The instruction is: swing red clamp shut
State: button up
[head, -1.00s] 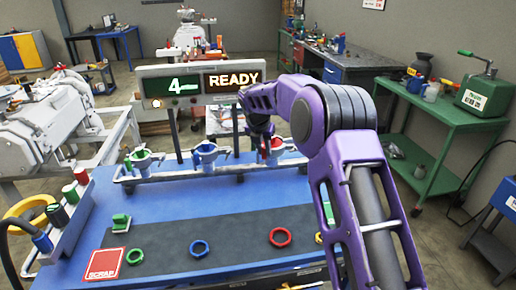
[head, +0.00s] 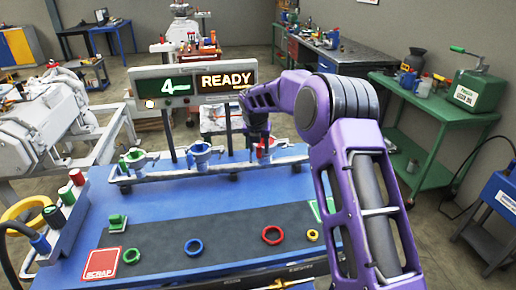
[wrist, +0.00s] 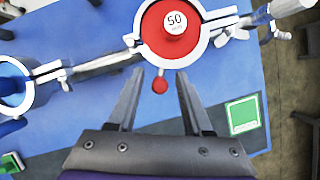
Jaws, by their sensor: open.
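The red clamp (head: 266,155) is the rightmost of three on the rail at the back of the blue table, partly hidden behind my gripper (head: 257,136) in the head view. In the wrist view, a pale ring surrounds a red round piece marked 50 (wrist: 174,28). A red ball knob (wrist: 160,85) sticks out of the ring toward me. My gripper (wrist: 160,74) is open, its fingers on either side of the knob with gaps. I cannot tell whether the fingers reach down to the knob's height.
The blue clamp (head: 200,152) and green clamp (head: 135,160) stand left on the same rail. A READY sign (head: 195,82) stands behind. Coloured rings, including a red ring (head: 272,235), lie on the dark mat (head: 225,225) in front.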

jog(key=shift+d, duration=0.1)
jog(key=v, duration=1.7)
jog(key=shift+r, duration=0.25)
